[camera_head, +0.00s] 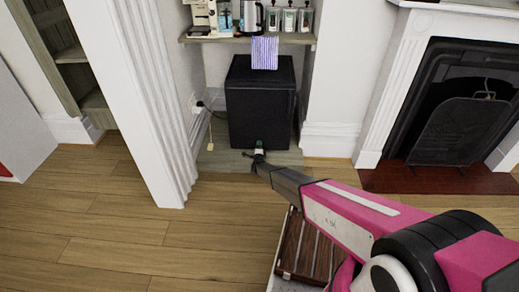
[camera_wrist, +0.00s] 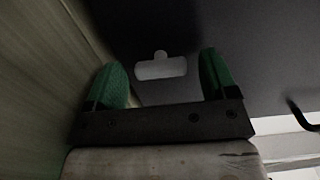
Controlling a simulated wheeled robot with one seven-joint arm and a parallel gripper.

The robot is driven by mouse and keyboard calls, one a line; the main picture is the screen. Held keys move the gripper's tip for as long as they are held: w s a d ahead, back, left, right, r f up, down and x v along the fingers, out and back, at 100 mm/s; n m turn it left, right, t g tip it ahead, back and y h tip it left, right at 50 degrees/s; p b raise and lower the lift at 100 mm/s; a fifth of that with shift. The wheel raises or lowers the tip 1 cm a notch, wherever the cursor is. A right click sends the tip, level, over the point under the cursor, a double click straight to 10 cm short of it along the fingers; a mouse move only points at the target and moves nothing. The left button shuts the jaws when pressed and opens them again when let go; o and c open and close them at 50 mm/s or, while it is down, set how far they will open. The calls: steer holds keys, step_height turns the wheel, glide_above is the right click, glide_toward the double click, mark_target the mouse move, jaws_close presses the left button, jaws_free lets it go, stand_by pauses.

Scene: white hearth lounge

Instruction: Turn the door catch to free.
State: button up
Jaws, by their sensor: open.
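A black box-shaped cabinet or fridge (camera_head: 262,100) stands in the alcove under a shelf. In the wrist view, a small light-grey catch (camera_wrist: 160,69) with a short tab on its upper edge sits on the dark front (camera_wrist: 265,50). My gripper (camera_head: 259,150) is low at the foot of the black unit. In the wrist view its green-tipped fingers (camera_wrist: 163,80) are spread apart, with the catch appearing between and beyond them. I see no finger touching the catch.
A white fluted pillar (camera_head: 145,100) stands left, a fireplace (camera_head: 455,110) right. A slatted wooden piece (camera_head: 308,248) lies beneath my arm. Wooden floor at left is clear.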

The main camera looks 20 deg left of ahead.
steer(key=v, duration=1)
steer(key=shift+s, duration=0.2)
steer(key=s+d+r+n+g, duration=0.2)
steer(key=d+r+n+g, duration=0.25)
steer(key=d+r, duration=0.75)
steer(key=s+d+r+n+g, duration=0.2)
steer(key=d+r+n+g, duration=0.25)
steer(key=d+r, duration=0.7)
steer(key=s+d+r+n+g+h, duration=0.1)
steer(key=s+d+r+n+g, duration=0.1)
steer(key=s+d+r, duration=0.3)
steer(key=s+d+r+n+g+h, duration=0.2)
steer(key=s+d+r, duration=0.4)
steer(key=s+d, duration=0.7)
steer(key=s+d+r+n+g+h, duration=0.1)
steer(key=s+d+r+g, duration=0.3)
steer(key=s+d, duration=0.5)
steer(key=shift+s+d+r+n, duration=0.3)
steer(key=shift+d+r+n, duration=0.3)
steer(key=shift+d+r, duration=0.4)
steer(key=shift+f, duration=0.15)
